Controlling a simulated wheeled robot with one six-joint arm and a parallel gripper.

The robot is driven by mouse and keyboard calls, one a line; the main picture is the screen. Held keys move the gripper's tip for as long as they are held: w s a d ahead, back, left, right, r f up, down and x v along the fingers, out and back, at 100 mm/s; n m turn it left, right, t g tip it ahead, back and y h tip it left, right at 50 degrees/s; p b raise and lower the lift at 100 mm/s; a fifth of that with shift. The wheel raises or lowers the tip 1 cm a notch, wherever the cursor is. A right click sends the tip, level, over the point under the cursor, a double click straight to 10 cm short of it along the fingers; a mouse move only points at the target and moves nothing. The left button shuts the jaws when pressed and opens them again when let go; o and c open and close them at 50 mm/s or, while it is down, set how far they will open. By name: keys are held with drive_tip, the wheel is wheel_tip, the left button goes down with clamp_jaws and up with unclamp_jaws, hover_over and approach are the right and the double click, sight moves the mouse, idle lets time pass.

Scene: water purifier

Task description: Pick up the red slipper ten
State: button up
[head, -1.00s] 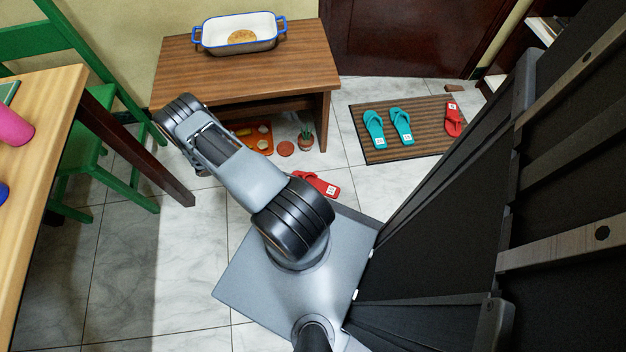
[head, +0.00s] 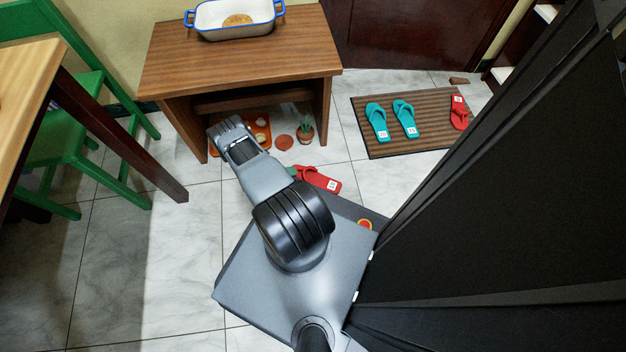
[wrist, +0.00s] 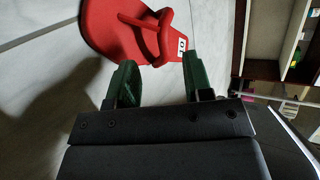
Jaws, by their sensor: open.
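A red slipper (head: 320,179) lies on the tile floor beyond my base in the head view, with a white tag whose number I cannot read. It also shows in the wrist view (wrist: 104,29), with its strap and white tag near the fingertips. A second red slipper (head: 459,113) lies on the right of the striped mat (head: 432,125), also tagged. My gripper (wrist: 158,62) is open, its two green fingers apart and nothing held. The slipper's strap appears just ahead of the gap between them; contact cannot be told. In the head view my arm hides most of the gripper.
Two teal slippers (head: 390,120) lie on the mat. A wooden bench (head: 240,65) stands at the back, with a potted cactus (head: 306,130) and an orange tray (head: 262,140) under it. A table (head: 50,75) and green chair (head: 95,150) stand left. Floor between is clear.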

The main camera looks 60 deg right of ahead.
sight(300, 172)
drive_tip(key=shift+b+x, duration=1.05)
drive_tip(key=shift+x, duration=1.7)
drive_tip(key=shift+r, duration=0.15)
clamp_jaws()
